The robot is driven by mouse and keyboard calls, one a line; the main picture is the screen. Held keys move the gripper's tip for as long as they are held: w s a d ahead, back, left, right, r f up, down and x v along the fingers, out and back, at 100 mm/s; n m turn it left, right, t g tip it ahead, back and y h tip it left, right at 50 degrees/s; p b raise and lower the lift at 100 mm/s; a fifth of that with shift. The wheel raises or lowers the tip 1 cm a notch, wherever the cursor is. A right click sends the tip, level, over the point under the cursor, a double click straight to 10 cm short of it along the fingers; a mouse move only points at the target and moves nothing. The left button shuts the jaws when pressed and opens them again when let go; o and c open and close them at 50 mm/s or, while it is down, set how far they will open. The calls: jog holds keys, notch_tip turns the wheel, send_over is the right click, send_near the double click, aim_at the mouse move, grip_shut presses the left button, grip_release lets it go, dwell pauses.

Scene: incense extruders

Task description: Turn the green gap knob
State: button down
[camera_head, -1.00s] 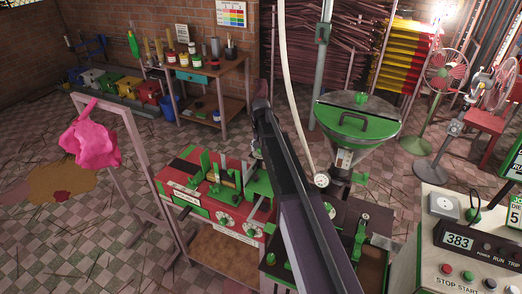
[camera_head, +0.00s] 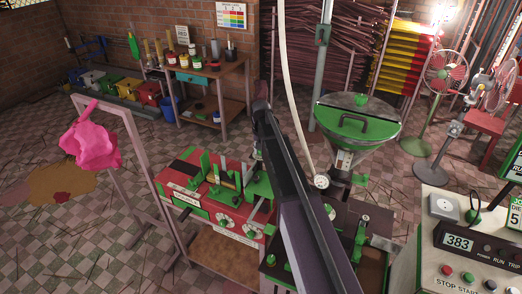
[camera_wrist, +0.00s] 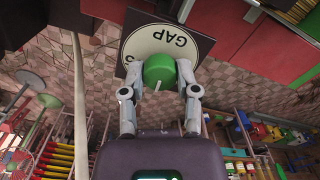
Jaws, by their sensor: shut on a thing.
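The green gap knob (camera_wrist: 160,71) shows in the wrist view in front of a round white dial marked "GAP" (camera_wrist: 172,40) on a dark square plate. My gripper (camera_wrist: 160,80) has one finger on each side of the knob and is shut on it. A short pale mark shows on the knob's edge. In the head view my arm crosses the middle of the picture and hides the gripper and the gap knob. The red and green machine (camera_head: 189,197) stands left of my arm, with two white dials bearing green knobs on its front.
A green-lidded hopper (camera_head: 358,122) stands right of my arm, with a pressure gauge (camera_head: 321,181) below it. A control panel reading 383 (camera_head: 458,243) is at the right. A pale frame with a pink cloth (camera_head: 90,145) stands at the left. Open tiled floor lies beyond.

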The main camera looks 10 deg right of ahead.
jog(key=shift+n, duration=3.1)
jog(key=shift+c, duration=1.8)
grip_release()
jog(key=shift+m, duration=0.4)
